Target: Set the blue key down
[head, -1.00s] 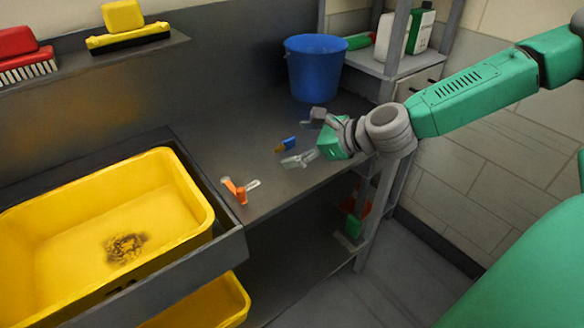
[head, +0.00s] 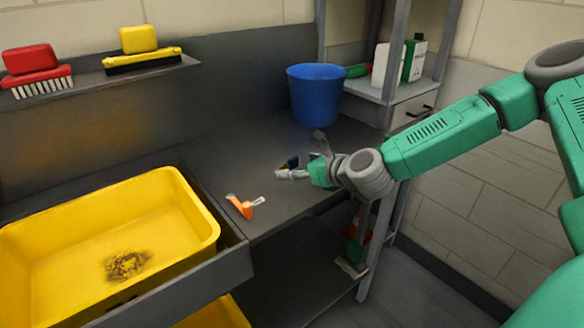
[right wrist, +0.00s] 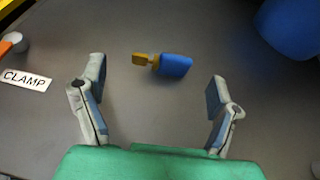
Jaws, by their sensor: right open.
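The blue key (head: 292,163), with a blue body and a yellow end, lies on the dark grey worktop (head: 225,160). In the right wrist view the blue key (right wrist: 176,66) lies just beyond and between the fingertips, its yellow end to the left. My right gripper (head: 303,158) is open around the key's near side in the head view, partly hiding it. In the right wrist view both fingers of the right gripper (right wrist: 157,76) are spread wide, with clear space to the key on each side. My left gripper is out of view.
An orange clamp (head: 242,206) lies left of the key; a CLAMP label (right wrist: 25,80) shows beside it. A blue bucket (head: 315,96) stands behind. A yellow tray (head: 190,250) sits at the left. The worktop's front edge is close to the gripper.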

